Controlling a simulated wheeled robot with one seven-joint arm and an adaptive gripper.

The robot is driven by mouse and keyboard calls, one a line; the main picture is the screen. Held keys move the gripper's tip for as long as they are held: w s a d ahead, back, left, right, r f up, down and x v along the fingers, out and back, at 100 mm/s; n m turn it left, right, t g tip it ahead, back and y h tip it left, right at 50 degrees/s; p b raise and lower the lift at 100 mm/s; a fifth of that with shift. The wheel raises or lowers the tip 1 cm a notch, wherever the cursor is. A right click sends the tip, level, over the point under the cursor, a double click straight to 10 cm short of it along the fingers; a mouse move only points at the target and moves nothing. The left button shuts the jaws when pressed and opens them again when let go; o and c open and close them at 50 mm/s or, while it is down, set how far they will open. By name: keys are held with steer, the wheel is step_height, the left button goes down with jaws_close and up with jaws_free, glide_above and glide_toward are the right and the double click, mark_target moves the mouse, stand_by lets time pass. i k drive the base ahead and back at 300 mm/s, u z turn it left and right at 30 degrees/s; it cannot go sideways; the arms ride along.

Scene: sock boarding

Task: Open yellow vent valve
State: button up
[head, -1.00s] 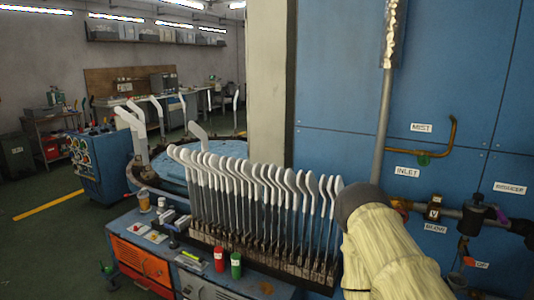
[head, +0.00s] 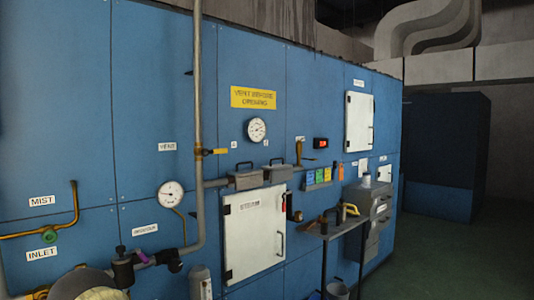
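The yellow vent valve handle (head: 215,151) is small and sticks out to the right of a vertical pipe (head: 197,90) on the blue panel wall. The handle lies level, crosswise to that pipe. A white VENT label (head: 167,146) is to its left. Part of my covered arm shows at the bottom left edge, well below and left of the valve and apart from it.
A gauge (head: 171,194) and a reducer valve (head: 123,268) are below left of the handle. A yellow warning sign (head: 253,97), another gauge (head: 257,130) and a white door (head: 254,232) are right. A side table (head: 345,228) stands further right; green floor beyond is open.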

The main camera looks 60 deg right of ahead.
mark_target(205, 152)
steer(key=z, duration=1)
steer(key=i, duration=0.75)
steer(key=u, duration=0.35)
